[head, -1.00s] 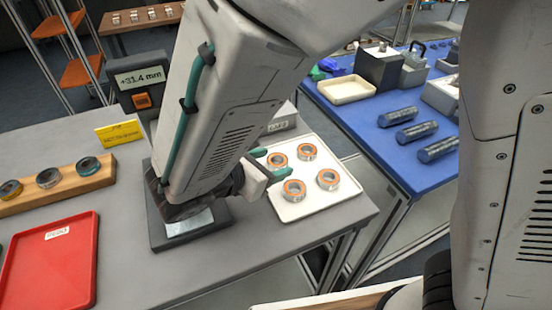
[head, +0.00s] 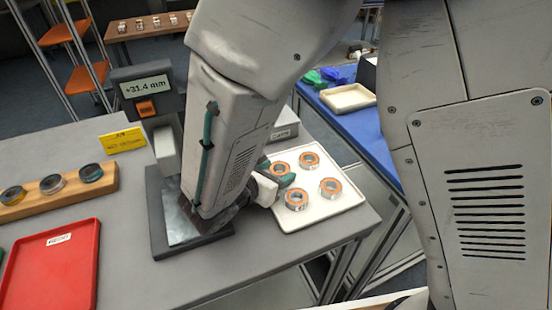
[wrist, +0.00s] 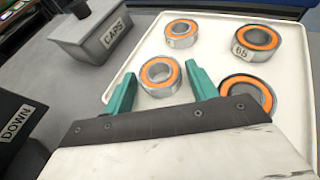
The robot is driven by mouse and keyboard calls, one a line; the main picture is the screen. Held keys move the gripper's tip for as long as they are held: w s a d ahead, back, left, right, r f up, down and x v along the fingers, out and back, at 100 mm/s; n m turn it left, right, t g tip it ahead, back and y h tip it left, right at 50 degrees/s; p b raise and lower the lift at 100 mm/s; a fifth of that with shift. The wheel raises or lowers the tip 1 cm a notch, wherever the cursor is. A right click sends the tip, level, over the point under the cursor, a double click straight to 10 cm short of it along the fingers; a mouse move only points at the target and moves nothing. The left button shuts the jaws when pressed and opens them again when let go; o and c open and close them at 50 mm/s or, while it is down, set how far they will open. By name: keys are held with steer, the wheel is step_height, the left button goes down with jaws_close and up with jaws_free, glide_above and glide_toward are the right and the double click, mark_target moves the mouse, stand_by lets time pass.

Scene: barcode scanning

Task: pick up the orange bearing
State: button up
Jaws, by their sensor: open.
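Several orange-ringed metal bearings sit apart on a white tray (head: 318,217); in the wrist view the tray (wrist: 285,105) fills the upper right. My gripper (head: 276,172) has green fingers and is at the tray's left side in the head view. In the wrist view my gripper (wrist: 161,72) is open and empty, with one bearing (wrist: 160,85) between its fingertips in the picture; I cannot tell their height over it. The other bearings are at the far left (wrist: 181,28), far right (wrist: 257,37) and near right, partly behind the right finger (wrist: 247,82).
A grey box labelled CAPS (wrist: 93,33) stands left of the tray. A dark block labelled DOWN (wrist: 17,125) is at the left edge. A measuring stand (head: 145,85) reads +31.4 mm. A red tray (head: 52,270) and wooden rack (head: 60,190) lie left.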

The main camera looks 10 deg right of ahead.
steer(key=shift+c, duration=0.4)
steer(key=c, duration=0.8)
steer(key=shift+o, duration=0.2)
steer(key=shift+r, duration=0.15)
